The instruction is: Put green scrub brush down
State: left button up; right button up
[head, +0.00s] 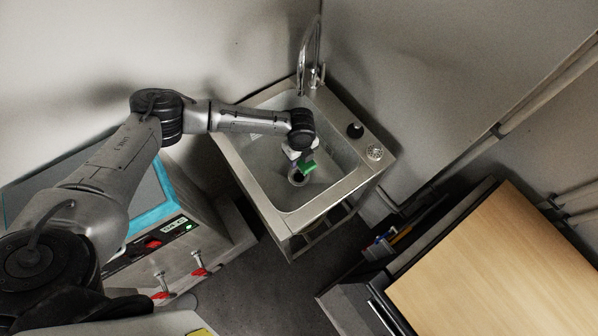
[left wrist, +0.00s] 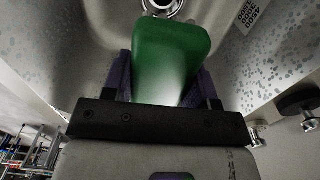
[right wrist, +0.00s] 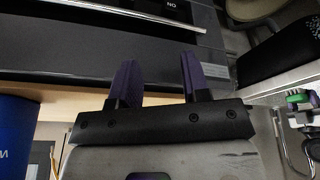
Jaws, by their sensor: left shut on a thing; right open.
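The green scrub brush (head: 308,168) is in my left gripper (head: 304,162), over the sink basin near the drain in the head view. In the left wrist view, the green brush (left wrist: 171,58) sits between the two dark purple fingers of my left gripper (left wrist: 167,75), which is shut on it. The drain (left wrist: 163,7) shows beyond the brush's far end. I cannot tell whether the brush touches the basin floor. My right gripper (right wrist: 157,62) is open and empty in the right wrist view, near a grey appliance. It is not seen in the head view.
The metal sink (head: 270,222) has a tall faucet (head: 311,60) at its back corner. A black knob-like thing (head: 355,130) and a round metal fitting (head: 375,152) are on its right rim. A blue-topped device (head: 155,212) stands left, a wooden tabletop (head: 510,265) right.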

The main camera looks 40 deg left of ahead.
pick_arm(q)
notch_tip(320, 180, down, 10)
jog(key=b, duration=0.3)
jog(key=shift+w+a, duration=0.15)
jog(key=shift+f, duration=0.65)
jog(key=shift+f+b, duration=0.7)
jog(key=shift+f, duration=1.1)
jog(key=shift+f, duration=0.2)
jog(key=o, duration=0.8)
jog(key=shift+r, duration=0.1)
